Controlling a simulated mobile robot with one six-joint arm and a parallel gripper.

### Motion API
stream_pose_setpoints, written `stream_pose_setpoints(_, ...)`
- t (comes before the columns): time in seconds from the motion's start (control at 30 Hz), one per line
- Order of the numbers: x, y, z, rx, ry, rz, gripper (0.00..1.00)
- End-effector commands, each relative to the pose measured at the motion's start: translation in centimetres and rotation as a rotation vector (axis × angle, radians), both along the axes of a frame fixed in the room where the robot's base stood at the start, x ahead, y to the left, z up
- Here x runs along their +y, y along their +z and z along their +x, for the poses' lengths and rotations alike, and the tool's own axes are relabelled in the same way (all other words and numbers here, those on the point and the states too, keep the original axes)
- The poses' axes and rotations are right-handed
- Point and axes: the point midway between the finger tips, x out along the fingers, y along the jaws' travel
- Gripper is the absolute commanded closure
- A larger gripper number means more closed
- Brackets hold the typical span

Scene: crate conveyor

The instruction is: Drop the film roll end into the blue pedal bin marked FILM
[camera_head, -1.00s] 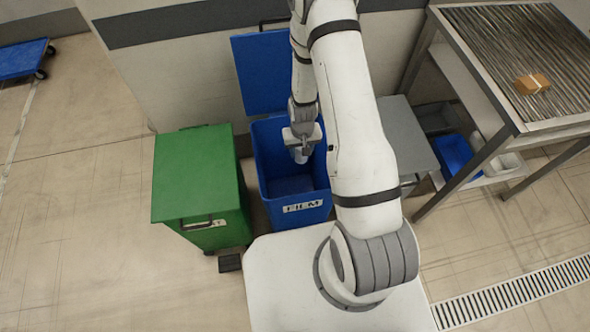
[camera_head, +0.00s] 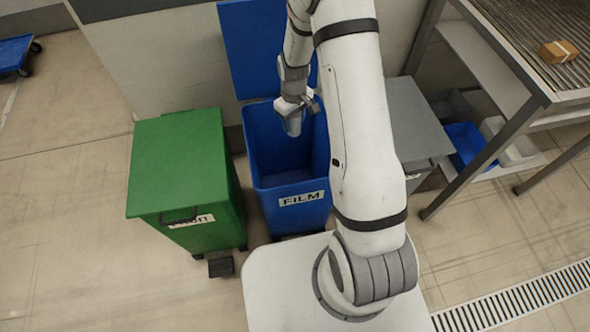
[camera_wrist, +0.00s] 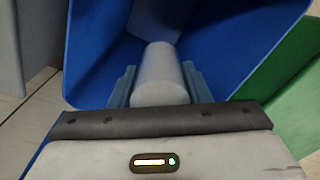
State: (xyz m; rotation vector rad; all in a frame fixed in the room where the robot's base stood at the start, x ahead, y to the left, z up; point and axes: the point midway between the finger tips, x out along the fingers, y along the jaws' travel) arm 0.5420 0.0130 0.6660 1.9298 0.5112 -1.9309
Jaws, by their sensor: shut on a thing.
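The blue pedal bin (camera_head: 290,204) with the FILM label stands in the middle of the head view, its lid (camera_head: 240,50) up against the wall. My gripper (camera_head: 291,120) is over the bin's open mouth. It is shut on the film roll end (camera_head: 293,126), a pale, whitish cylinder pointing down into the opening. In the wrist view the film roll end (camera_wrist: 160,75) sits between the two fingers of my gripper (camera_wrist: 158,88), with the blue bin's inner wall (camera_wrist: 100,50) around and beyond it. The visible bin floor looks empty.
A green bin (camera_head: 180,170) with its lid shut stands close on the left, a black pedal (camera_head: 221,267) at its foot. A grey-lidded bin (camera_head: 415,125) is on the right. A roller conveyor (camera_head: 530,40) carries a small brown box (camera_head: 559,51).

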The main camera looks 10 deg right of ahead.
Motion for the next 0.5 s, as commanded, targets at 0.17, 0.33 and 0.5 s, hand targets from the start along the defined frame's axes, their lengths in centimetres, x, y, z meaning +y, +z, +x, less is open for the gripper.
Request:
stream_pose_setpoints(0.17,0.0,-1.2,1.2,-0.005,0.126,-0.001,0.79)
stream_pose_setpoints(0.33,0.1,-1.0,1.7,-0.002,0.216,0.000,0.79)
stream_pose_setpoints(0.5,0.1,-0.6,1.9,-0.001,0.260,0.000,0.79)
